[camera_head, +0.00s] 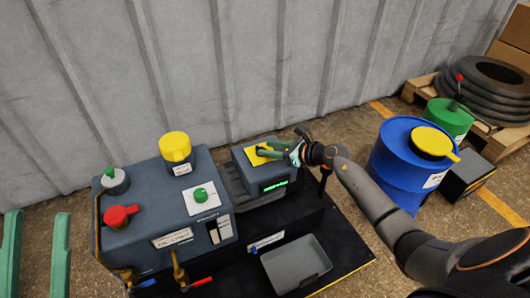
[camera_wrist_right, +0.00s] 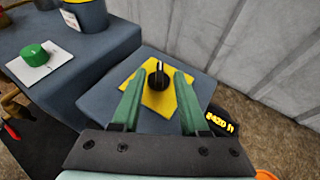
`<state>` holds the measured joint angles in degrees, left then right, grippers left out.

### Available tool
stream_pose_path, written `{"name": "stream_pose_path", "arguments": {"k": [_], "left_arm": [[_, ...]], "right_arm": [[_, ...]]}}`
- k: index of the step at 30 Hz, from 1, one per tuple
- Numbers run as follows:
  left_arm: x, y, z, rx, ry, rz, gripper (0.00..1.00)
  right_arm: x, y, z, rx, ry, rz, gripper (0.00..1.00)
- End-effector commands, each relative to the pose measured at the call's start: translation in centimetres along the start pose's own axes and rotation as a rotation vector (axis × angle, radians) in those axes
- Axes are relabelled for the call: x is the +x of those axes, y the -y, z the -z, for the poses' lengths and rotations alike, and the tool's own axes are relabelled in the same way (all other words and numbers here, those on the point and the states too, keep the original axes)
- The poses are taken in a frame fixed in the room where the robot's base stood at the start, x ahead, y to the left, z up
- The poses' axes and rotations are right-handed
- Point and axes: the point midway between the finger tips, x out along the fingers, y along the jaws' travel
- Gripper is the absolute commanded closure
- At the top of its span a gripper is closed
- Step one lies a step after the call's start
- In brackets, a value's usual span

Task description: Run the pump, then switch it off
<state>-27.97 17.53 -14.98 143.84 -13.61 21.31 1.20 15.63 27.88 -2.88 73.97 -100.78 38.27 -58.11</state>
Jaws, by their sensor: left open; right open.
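The pump unit is a dark grey machine (camera_head: 165,215) against the wall. A smaller grey box (camera_head: 245,170) on its right carries a yellow plate (camera_head: 257,154) with a black rotary knob (camera_wrist_right: 158,76). A lit display (camera_head: 274,186) is on that box's front. My right gripper (camera_wrist_right: 159,78) is open, with its green fingers on either side of the knob; contact cannot be told. It also shows over the plate in the head view (camera_head: 273,148). A green button (camera_head: 201,195) sits on a white plate. My left gripper (camera_head: 37,213) is open and empty at the lower left.
The machine carries a red knob (camera_head: 120,216), a yellow-topped cylinder (camera_head: 175,150) and valves with red and blue handles. A grey tray (camera_head: 296,263) lies in front. A blue drum (camera_head: 403,165) stands right of my right arm; the wall is close behind.

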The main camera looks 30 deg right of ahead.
Motion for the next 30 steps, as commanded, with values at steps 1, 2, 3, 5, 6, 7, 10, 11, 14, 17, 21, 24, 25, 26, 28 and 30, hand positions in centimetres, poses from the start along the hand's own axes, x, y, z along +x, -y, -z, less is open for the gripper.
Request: {"name": "stream_pose_path", "arguments": {"k": [1,2,3,5,6,7,10,11,14,17,21,24,25,26,28,30], "left_arm": [[-0.4,-0.3,-0.5,0.002,0.002,-0.001,0.59],[-0.5,-0.3,-0.5,0.004,0.003,-0.002,0.59],[-0.6,-0.4,-0.6,0.006,0.003,-0.003,0.59],[-0.6,-0.5,-0.7,0.008,0.004,-0.004,0.59],[-0.7,-0.5,-0.8,0.008,0.005,-0.005,0.59],[-0.7,-0.5,-0.8,0.008,0.005,-0.005,0.59],[-0.7,-0.5,-0.8,0.008,0.006,-0.005,0.59],[-0.7,-0.5,-0.8,0.007,0.006,-0.005,0.59],[-0.6,-0.5,-0.8,0.007,0.006,-0.005,0.59],[-0.6,-0.5,-0.8,0.006,0.006,-0.004,0.59],[-0.6,-0.5,-0.8,0.005,0.007,-0.004,0.59],[-0.6,-0.5,-0.8,0.005,0.007,-0.004,0.59],[-0.6,-0.5,-0.8,0.005,0.007,-0.004,0.59],[-0.7,-0.5,-0.8,0.005,0.007,-0.004,0.59],[-0.7,-0.5,-0.8,0.005,0.007,-0.004,0.59],[-0.7,-0.5,-0.8,0.005,0.007,-0.004,0.59]], "right_arm": [[0.8,0.0,0.2,0.001,0.003,0.0,0.56],[1.1,0.0,0.2,0.002,0.002,0.0,0.56],[1.4,0.0,0.2,0.002,0.001,0.0,0.56],[1.8,0.0,0.1,0.001,0.002,0.0,0.56],[1.9,0.0,0.1,0.001,0.001,0.0,0.56],[2.0,0.0,0.1,0.001,0.0,0.0,0.56],[2.1,0.0,0.0,0.001,0.0,0.0,0.56],[2.1,0.0,0.0,0.001,0.0,0.0,0.56],[2.1,0.0,0.0,0.001,0.0,0.0,0.56],[2.1,0.0,0.0,0.001,0.0,0.0,0.61],[2.1,0.0,0.0,0.001,0.0,0.0,0.77],[2.1,0.0,0.0,0.001,0.0,0.0,0.88],[2.1,0.0,0.0,0.001,0.0,0.0,0.91],[2.1,0.0,0.0,0.001,0.0,0.0,0.94],[2.1,0.0,0.0,0.001,0.0,0.0,1.0],[2.1,0.0,0.0,0.001,0.0,0.0,1.0]]}}
